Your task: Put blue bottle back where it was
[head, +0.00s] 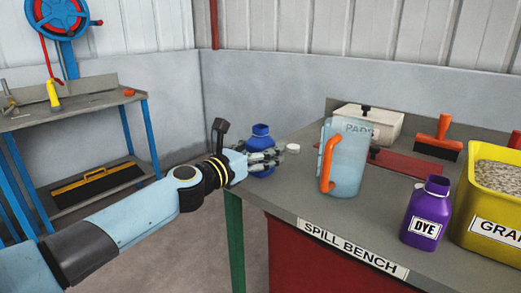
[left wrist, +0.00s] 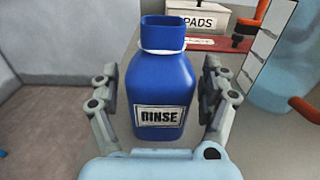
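The blue bottle (head: 261,136) stands upright at the far left corner of the spill bench. In the left wrist view the blue bottle (left wrist: 160,85) carries a RINSE label, has a white ring around its neck and shows no cap. My left gripper (head: 266,158) is at the bottle, with its fingers partly hiding the bottle's body in the head view. In the left wrist view the fingers of my left gripper (left wrist: 160,80) are spread on both sides of the bottle, with a small gap on each side. My right gripper is not in view.
Another workbench (head: 85,103) stands left.

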